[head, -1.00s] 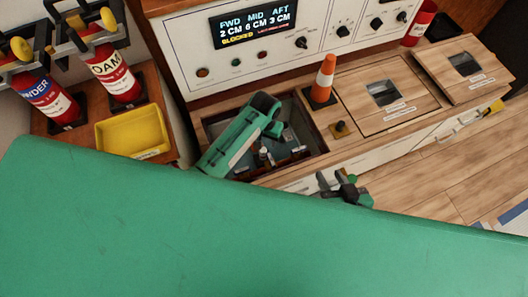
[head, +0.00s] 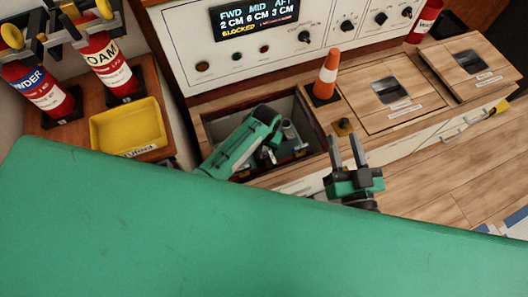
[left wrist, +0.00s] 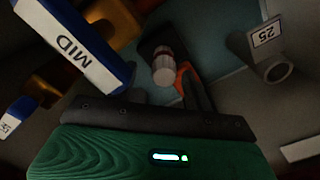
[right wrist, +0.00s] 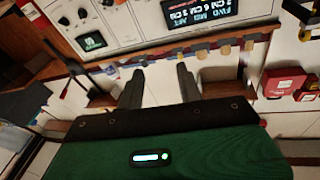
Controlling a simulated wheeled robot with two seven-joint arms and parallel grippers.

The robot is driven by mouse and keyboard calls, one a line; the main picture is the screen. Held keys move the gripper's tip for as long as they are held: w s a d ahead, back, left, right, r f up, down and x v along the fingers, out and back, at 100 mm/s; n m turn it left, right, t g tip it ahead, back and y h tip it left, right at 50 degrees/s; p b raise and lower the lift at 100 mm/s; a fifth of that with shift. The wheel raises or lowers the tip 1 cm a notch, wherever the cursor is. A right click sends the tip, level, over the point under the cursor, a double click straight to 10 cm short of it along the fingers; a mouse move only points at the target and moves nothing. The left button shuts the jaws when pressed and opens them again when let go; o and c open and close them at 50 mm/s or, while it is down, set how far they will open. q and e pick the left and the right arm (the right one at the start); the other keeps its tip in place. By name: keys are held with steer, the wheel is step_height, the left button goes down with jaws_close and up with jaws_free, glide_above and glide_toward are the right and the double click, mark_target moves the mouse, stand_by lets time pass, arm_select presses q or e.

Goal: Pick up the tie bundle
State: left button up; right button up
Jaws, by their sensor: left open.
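A pale, ribbed bundle with a reddish band (left wrist: 164,68), which looks like the tie bundle, lies at the bottom of the open compartment (head: 318,128) in the left wrist view. I cannot make it out surely in the head view. My left gripper (head: 268,157) reaches down into the compartment, partly hidden by its own arm. It is open, its dark fingers (left wrist: 168,90) on either side of the view of the bundle, and holds nothing. My right gripper (head: 348,150) is open and empty in front of the counter; its spread fingers show in the right wrist view (right wrist: 161,84).
A blue-and-white block marked MID (left wrist: 72,45) and a grey tube tagged 25 (left wrist: 277,70) stand in the compartment. An orange cone (head: 327,75) and closed wooden hatches (head: 385,95) are to its right. A yellow tray (head: 125,127) stands left.

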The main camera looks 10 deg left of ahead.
arm_select(q)
steer(key=f+b, duration=0.1)
steer(key=f, duration=0.2)
steer(key=f+b, duration=0.1)
steer(key=shift+a+f+b, duration=0.3)
steer(key=shift+f, duration=0.2)
arm_select(e)
steer(key=d+r+t, duration=0.3)
steer(key=r+t, duration=0.4)
steer(key=r, duration=0.4)
steer(key=shift+s+d+t, duration=0.3)
steer(key=shift+r, duration=0.1)
arm_select(q)
steer(key=c, duration=1.1)
steer(key=shift+o, duration=0.2)
arm_select(e)
steer(key=shift+w, duration=0.1)
